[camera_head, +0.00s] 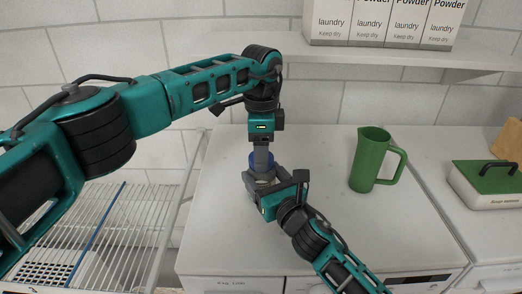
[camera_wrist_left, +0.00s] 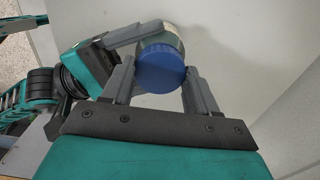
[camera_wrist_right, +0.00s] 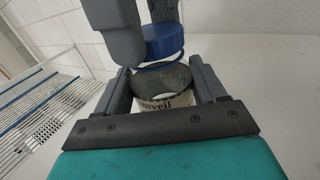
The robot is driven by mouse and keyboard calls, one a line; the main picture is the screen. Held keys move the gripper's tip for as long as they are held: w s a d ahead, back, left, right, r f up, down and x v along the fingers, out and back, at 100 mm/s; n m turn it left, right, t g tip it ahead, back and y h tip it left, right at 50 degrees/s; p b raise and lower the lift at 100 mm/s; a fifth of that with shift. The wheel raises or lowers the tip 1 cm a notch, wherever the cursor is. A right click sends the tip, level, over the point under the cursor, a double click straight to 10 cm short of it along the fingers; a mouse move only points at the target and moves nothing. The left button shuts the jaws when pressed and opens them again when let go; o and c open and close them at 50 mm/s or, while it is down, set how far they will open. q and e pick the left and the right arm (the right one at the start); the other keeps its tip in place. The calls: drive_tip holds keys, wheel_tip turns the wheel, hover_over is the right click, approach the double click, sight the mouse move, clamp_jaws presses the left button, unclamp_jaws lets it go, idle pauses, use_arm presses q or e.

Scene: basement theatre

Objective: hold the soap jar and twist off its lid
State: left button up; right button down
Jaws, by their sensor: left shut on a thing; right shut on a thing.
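The soap jar (camera_wrist_right: 165,103) is a short round jar with a pale, lettered label. My right gripper (camera_wrist_right: 162,85) is shut around its sides and holds it over the white worktop. The blue lid (camera_wrist_right: 165,43) is above the jar's grey upper part in the right wrist view and appears lifted clear of it. My left gripper (camera_wrist_left: 160,75) comes down from above and is shut on the lid (camera_wrist_left: 160,72). In the head view the lid (camera_head: 261,158) shows between the two grippers. The fingers hide much of the jar there.
A green pitcher (camera_head: 371,160) stands on the worktop (camera_head: 330,235) to the right. A green-lidded box (camera_head: 490,184) is at far right. Laundry powder boxes (camera_head: 383,22) stand on a shelf above. A white wire rack (camera_head: 100,225) is at left.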

use_arm(q)
drive_tip(key=shift+r, duration=0.15)
drive_tip(key=shift+r, duration=0.95)
drive_tip(key=shift+r, duration=2)
use_arm(e)
unclamp_jaws()
